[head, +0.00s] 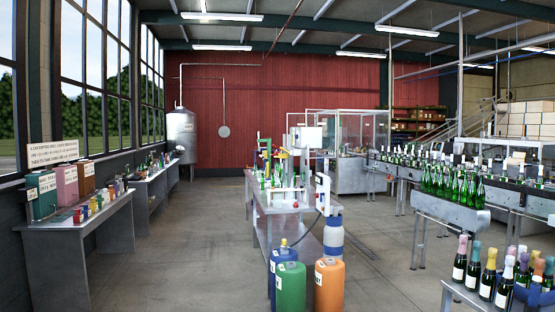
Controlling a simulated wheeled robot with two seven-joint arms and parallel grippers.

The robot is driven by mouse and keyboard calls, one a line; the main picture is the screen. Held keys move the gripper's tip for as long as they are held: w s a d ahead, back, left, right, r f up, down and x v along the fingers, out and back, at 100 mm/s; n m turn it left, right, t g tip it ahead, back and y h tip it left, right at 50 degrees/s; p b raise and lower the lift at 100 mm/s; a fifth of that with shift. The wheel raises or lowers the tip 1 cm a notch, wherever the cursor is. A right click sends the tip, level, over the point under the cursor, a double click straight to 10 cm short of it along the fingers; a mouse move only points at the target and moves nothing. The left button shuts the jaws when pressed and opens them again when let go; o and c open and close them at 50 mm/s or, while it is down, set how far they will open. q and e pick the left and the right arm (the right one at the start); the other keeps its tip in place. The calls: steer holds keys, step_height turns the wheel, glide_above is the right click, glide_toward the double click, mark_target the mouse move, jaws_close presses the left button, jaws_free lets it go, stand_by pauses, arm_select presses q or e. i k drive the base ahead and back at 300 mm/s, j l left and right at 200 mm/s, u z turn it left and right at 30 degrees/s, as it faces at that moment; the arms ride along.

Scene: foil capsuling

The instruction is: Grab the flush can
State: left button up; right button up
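No label that I can read marks a flush can, so I cannot tell which container it is. Several candidates stand at the near end of the middle workbench: a green drum (290,289), an orange drum (330,288), and a blue drum (282,256) partly hidden behind the green one. A grey canister with a blue band (333,238) stands just behind the orange drum. Small items on the benches are too small to identify. Neither of my grippers is in view.
The middle workbench (282,231) carries bottles and small equipment. A left table (70,231) holds coloured boxes and small cans. A conveyor (449,211) with green bottles and a table of foil-topped bottles (460,262) stand right. Floor (190,260) between left tables and bench is clear.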

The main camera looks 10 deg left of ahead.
mark_target(276, 199)
steer(key=i+j+u, duration=0.35)
steer(key=i, duration=0.4)
steer(key=i+u, duration=0.35)
steer(key=i, duration=3.85)
steer(key=i+j+z, duration=0.1)
steer(key=i+z, duration=0.15)
steer(key=i, duration=0.35)
steer(key=i+j+z, duration=0.3)
steer(key=i, duration=0.3)
steer(key=i+j+z, duration=0.25)
steer(key=i, duration=0.3)
steer(key=i+j+z, duration=0.3)
steer(key=i+j, duration=0.2)
steer(key=z, duration=0.55)
steer(key=i+j+z, duration=0.1)
steer(key=z, duration=0.4)
steer(key=i+j+z, duration=0.1)
steer(key=j+z, duration=0.2)
steer(key=z, duration=0.2)
steer(key=j+z, duration=0.2)
steer(key=z, duration=0.3)
steer(key=j+z, duration=0.25)
steer(key=z, duration=0.2)
steer(key=j+z, duration=0.3)
steer(key=z, duration=0.2)
